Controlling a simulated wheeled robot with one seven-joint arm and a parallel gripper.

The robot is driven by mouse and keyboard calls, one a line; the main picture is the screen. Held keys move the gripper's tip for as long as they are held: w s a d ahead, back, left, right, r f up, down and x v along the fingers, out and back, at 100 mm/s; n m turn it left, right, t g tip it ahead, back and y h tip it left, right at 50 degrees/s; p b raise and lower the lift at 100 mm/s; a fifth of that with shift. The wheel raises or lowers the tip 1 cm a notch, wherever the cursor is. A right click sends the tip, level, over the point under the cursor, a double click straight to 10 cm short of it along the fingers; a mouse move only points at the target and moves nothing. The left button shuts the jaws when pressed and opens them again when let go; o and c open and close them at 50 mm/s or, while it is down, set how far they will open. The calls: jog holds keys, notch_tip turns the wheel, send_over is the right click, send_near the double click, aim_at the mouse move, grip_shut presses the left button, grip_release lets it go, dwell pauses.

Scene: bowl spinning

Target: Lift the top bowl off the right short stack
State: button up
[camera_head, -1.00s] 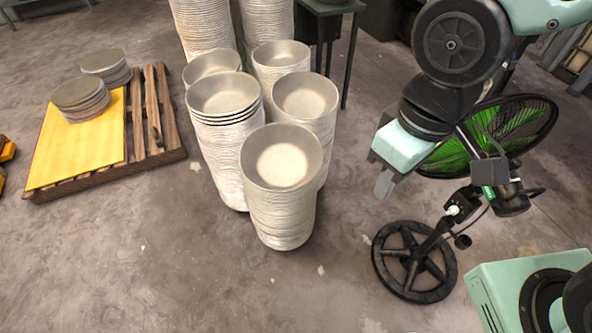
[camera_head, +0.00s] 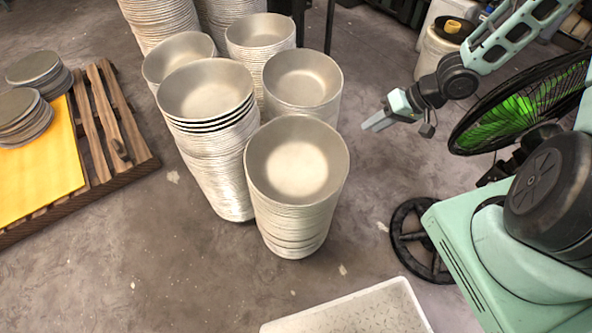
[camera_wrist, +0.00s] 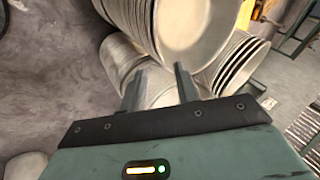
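Short stacks of pale metal bowls stand on the floor in the head view. The front stack (camera_head: 297,170) and the stack behind it on the right (camera_head: 302,80) each have an open top bowl; I cannot tell which is the task's right short stack. My gripper (camera_head: 372,125) is in the air to the right of these stacks, pointing left, apart from them. In the wrist view its two fingers (camera_wrist: 160,88) are spread with nothing gripped. Beyond them are a large bowl opening (camera_wrist: 190,25) and other bowl rims.
A left stack (camera_head: 205,95) shows gaps between its upper bowls. Taller stacks (camera_head: 160,20) rise behind. A pallet (camera_head: 120,120) with a yellow sheet (camera_head: 40,170) and discs lies left. A green-bladed fan (camera_head: 515,110) stands close right. A white bin (camera_head: 350,312) is at the front.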

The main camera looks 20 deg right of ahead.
jog(key=b, duration=0.9)
send_near(325, 156)
jog(key=f, duration=0.1)
jog(key=b+x, duration=0.4)
jog(key=x, duration=0.2)
jog(key=shift+w+a+f, duration=0.1)
jog(key=shift+w+a, duration=0.05)
jog(key=shift+a, duration=0.05)
grip_shut()
